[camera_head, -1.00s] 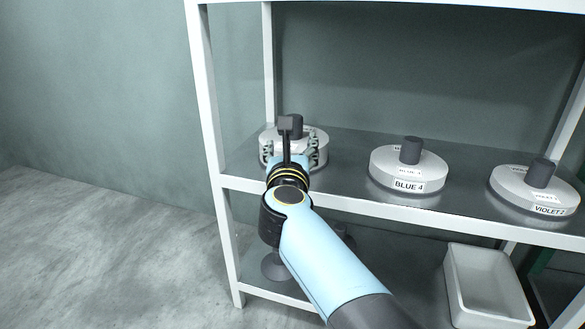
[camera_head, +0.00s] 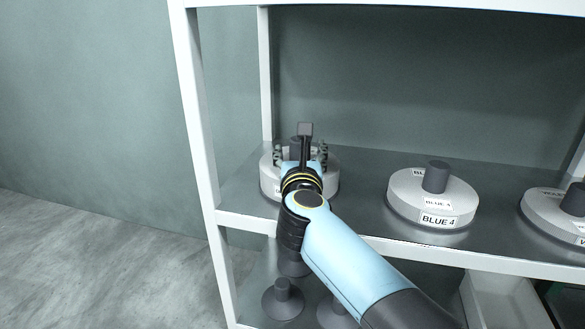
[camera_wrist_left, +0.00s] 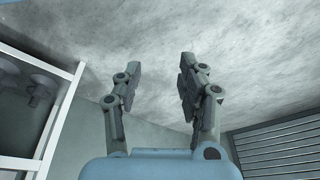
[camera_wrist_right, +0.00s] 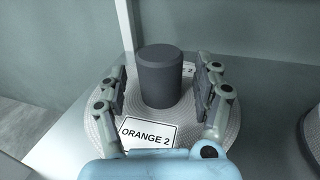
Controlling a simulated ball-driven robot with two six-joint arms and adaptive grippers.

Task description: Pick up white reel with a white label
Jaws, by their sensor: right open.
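A white reel (camera_head: 331,183) with a dark grey central knob sits at the left end of the middle shelf. In the right wrist view the white reel (camera_wrist_right: 105,120) has a white label reading ORANGE 2 (camera_wrist_right: 147,134). My right gripper (camera_wrist_right: 162,76) is open, its fingers on either side of the knob (camera_wrist_right: 160,77) with gaps visible. In the head view my right gripper (camera_head: 300,156) and arm hide part of this reel. A second white reel (camera_head: 405,205) labelled BLUE 4 stands to its right. My left gripper (camera_wrist_left: 160,66) is open and empty, away from the shelf.
Another white reel (camera_head: 543,213) is cut off at the right edge. The shelf (camera_head: 365,170) has a white front rail and a white post (camera_head: 196,130) left of the reel. Dark-knobbed pieces (camera_head: 283,300) and a white bin (camera_head: 497,300) are on the lower level.

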